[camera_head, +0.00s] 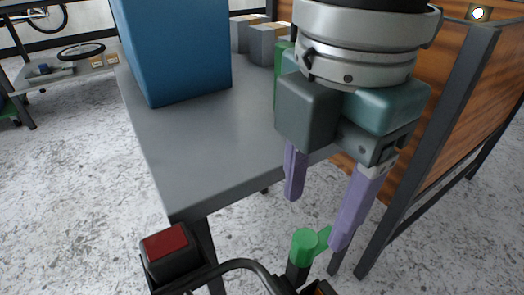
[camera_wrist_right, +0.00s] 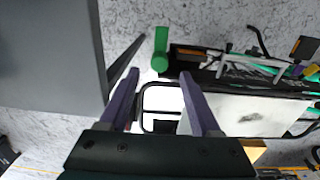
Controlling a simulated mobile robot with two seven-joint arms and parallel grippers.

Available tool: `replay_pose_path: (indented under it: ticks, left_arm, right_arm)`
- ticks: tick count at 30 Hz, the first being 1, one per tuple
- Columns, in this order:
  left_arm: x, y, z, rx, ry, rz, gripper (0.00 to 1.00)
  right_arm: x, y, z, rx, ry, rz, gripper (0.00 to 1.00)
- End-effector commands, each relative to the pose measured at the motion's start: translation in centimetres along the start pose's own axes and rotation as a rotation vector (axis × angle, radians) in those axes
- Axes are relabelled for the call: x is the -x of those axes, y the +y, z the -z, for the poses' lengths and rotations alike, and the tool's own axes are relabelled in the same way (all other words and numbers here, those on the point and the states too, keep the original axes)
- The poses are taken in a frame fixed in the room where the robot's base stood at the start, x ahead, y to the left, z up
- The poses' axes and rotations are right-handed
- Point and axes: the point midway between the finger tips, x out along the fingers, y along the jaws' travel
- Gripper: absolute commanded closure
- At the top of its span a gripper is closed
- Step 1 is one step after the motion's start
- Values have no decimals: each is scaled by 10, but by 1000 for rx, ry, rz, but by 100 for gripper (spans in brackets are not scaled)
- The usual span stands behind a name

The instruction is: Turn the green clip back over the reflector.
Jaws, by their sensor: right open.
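The green clip (camera_head: 304,246) is a round green piece with a short tab, on a dark post at the bottom of the head view. In the right wrist view a green piece (camera_wrist_right: 161,42), likely the same clip, lies just beyond the fingertips. The red reflector (camera_head: 166,243) sits in a dark housing at the lower left of the head view, uncovered and apart from the clip. My right gripper (camera_head: 315,221) is open, its purple fingers pointing down. One fingertip overlaps the clip's tab in the picture; I cannot tell whether they touch. My left gripper is not in view.
A grey table (camera_head: 215,150) carries a blue box (camera_head: 175,50) and small grey boxes (camera_head: 268,45). A wooden panel in a dark frame (camera_head: 455,120) stands at the right. A black tube (camera_head: 235,267) curves between reflector and clip. Speckled floor is open at the left.

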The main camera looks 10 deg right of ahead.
Motion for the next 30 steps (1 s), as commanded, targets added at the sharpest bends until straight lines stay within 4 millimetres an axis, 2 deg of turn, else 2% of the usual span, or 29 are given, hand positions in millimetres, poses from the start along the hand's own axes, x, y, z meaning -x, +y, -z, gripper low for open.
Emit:
replay_pose_path:
  ticks: [1, 3, 9, 13, 21, 23, 30]
  left_arm:
    - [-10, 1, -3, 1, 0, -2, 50]
    - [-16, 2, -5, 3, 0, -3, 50]
    - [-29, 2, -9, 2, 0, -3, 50]
    - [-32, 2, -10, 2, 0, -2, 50]
    - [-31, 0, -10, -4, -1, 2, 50]
    - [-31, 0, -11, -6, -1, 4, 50]
    - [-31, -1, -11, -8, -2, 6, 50]
  right_arm:
    - [-16, -1, 0, -2, -1, 2, 36]
    - [-30, -1, 0, -1, 0, 2, 36]
    - [-59, 0, 1, 0, 1, -1, 36]
    - [-67, 0, 0, -1, 0, -1, 36]
    - [-68, 0, 0, -1, 1, -3, 36]
    - [-67, 0, 1, -1, 1, -3, 40]
    - [-67, 0, 1, -1, 1, -3, 67]
